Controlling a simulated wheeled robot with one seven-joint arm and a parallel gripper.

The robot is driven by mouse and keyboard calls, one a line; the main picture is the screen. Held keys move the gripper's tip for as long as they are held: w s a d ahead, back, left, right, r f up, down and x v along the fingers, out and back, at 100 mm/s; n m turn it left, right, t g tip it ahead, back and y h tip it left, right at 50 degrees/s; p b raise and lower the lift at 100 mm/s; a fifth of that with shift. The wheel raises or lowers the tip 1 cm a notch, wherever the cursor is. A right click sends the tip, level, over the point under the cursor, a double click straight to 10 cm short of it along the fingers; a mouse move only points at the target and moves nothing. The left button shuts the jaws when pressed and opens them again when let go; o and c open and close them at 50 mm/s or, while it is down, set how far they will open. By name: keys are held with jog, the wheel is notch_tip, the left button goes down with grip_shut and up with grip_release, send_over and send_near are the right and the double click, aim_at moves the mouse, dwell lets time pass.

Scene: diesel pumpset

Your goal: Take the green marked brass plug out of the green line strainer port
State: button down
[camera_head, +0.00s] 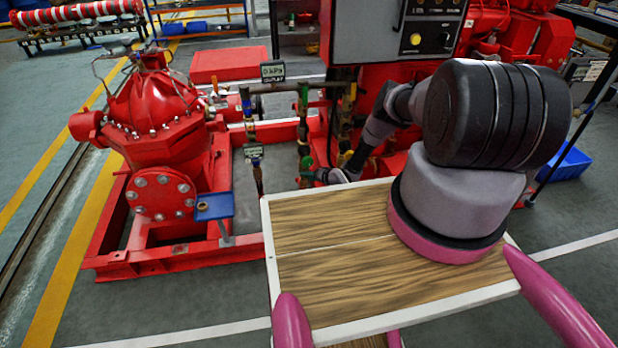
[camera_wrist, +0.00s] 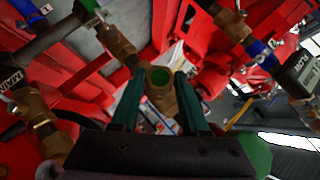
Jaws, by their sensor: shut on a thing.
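In the head view, my gripper (camera_head: 318,176) is low at the pipework, beside a green part (camera_head: 306,164) on the upright line. The plug is too small to make out there.
A wooden-topped table (camera_head: 340,285) is in front.

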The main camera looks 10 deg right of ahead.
jog(key=shift+a+r+n+g+h, duration=0.1)
jog(key=shift+n+g+h, duration=0.2)
jog(key=shift+n+h, duration=0.65)
jog(key=c, duration=0.5)
grip_release()
jog(key=shift+m, duration=0.25)
jog(key=m+y, duration=0.1)
jog(key=y, duration=0.1)
jog(key=m+t+y, duration=0.1)
jog(key=y, duration=0.1)
jog(key=shift+d+f+m, duration=0.2)
jog(key=shift+m, duration=0.2)
jog(key=shift+c, duration=0.5)
